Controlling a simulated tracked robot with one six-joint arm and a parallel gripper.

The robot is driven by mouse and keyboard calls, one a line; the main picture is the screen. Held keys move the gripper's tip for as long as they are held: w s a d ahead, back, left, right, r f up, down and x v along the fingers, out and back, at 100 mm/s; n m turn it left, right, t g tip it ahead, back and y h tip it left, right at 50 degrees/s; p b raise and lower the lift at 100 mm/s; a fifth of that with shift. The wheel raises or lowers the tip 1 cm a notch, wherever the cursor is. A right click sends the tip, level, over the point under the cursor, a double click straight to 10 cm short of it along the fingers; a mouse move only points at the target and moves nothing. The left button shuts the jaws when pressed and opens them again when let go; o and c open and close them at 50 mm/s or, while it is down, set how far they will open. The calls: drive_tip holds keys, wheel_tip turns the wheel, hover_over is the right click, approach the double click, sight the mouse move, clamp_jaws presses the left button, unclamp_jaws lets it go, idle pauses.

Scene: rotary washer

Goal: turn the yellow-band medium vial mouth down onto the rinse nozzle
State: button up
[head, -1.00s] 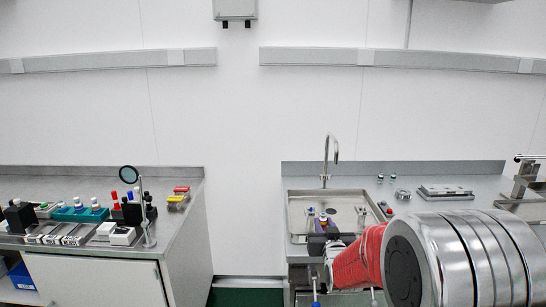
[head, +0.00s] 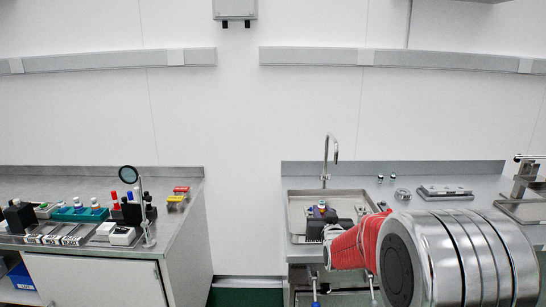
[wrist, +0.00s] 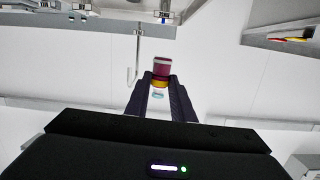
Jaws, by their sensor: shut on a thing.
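My gripper (wrist: 160,84) is shut on the yellow-band vial (wrist: 161,68) in the wrist view. The vial shows a dark red part, a yellow band and a pale rim at the picture's top end. The wrist picture is upside down, with the tap hanging downward. In the head view my gripper (head: 318,218) is over the left part of the sink, with the small vial (head: 321,205) at its top. It is too small there to tell which end is the mouth. I cannot make out the rinse nozzle; my gripper and arm cover part of the sink.
The steel sink (head: 296,226) has a tall tap (head: 327,160) behind it. A flat metal device (head: 445,192) stands right of it. The left bench holds a teal rack (head: 68,215) with vials and a magnifier (head: 128,175). A floor gap separates the benches.

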drive_tip(key=m+y, duration=0.1)
drive_tip(key=m, duration=0.4)
drive_tip(key=shift+m+t+y, duration=0.4)
drive_tip(key=shift+m+y, duration=0.3)
drive_tip(key=shift+m, duration=1.9)
drive_tip(key=m, duration=0.5)
drive_tip(key=shift+m+y, duration=0.3)
drive_tip(key=shift+m, duration=2.8)
drive_tip(key=n, duration=1.1)
drive_tip(key=shift+n+t, duration=0.3)
